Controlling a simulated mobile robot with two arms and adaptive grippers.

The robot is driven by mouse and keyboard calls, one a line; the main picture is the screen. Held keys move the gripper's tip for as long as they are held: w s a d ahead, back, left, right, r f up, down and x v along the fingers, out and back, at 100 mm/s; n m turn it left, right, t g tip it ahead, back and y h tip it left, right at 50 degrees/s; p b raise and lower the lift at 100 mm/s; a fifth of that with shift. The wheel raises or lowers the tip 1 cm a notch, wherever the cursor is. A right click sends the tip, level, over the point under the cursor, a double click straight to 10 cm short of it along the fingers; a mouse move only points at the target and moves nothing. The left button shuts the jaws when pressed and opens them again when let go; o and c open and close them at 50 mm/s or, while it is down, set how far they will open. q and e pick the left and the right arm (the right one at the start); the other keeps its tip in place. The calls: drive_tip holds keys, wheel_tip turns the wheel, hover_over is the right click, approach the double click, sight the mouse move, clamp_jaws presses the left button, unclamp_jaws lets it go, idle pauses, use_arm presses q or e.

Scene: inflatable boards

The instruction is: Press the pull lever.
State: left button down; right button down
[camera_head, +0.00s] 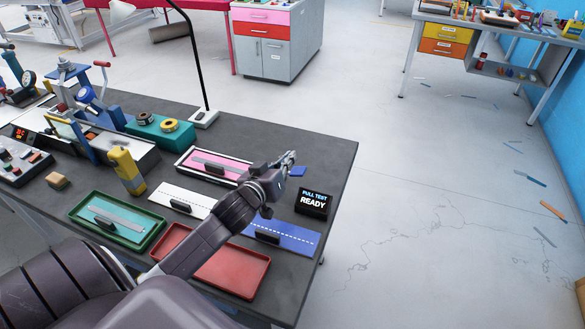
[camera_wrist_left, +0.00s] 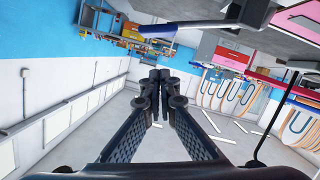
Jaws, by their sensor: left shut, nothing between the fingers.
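A grey lever bar with a blue grip (camera_wrist_left: 158,27) crosses the top of the left wrist view, apart from my fingers in the picture. In the head view a small blue piece (camera_head: 298,171) shows just beside my left gripper (camera_head: 291,157); it looks like the same grip, and the rest of the lever is hidden behind my wrist. My left gripper is shut and empty, with its fingertips together in the left wrist view (camera_wrist_left: 158,76). I cannot tell from these views whether it touches the lever. A black display (camera_head: 313,202) reads "READY". My right gripper is not in view.
A pink board in a tray (camera_head: 215,165), a white strip (camera_head: 182,199), a green tray (camera_head: 118,223), a red tray (camera_head: 212,262) and a blue strip (camera_head: 283,238) lie around my left arm. A yellow tool (camera_head: 127,170) stands left. Open floor lies beyond the table's right edge.

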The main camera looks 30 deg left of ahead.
sight(298, 172)
use_arm(q)
drive_tip(key=f, duration=0.1)
drive_tip(key=d+f, duration=0.1)
drive_tip(key=f, duration=0.1)
drive_tip(key=shift+d+f, duration=0.2)
drive_tip(key=shift+f, duration=0.1)
drive_tip(key=shift+d+f+m+y, duration=0.3)
drive_tip(key=shift+d+f+m, duration=0.1)
drive_tip(key=shift+f+m, duration=0.25)
drive_tip(key=shift+w+d+f+m, duration=0.1)
drive_tip(key=shift+d+f+m, duration=0.1)
drive_tip(key=shift+f+m, duration=0.25)
drive_tip(key=shift+w+d+f+m, duration=0.1)
drive_tip(key=shift+d+f+m, duration=0.15)
drive_tip(key=shift+f, duration=0.2)
drive_tip(key=shift+s+a+y, duration=0.1)
drive_tip(key=shift+y, duration=0.2)
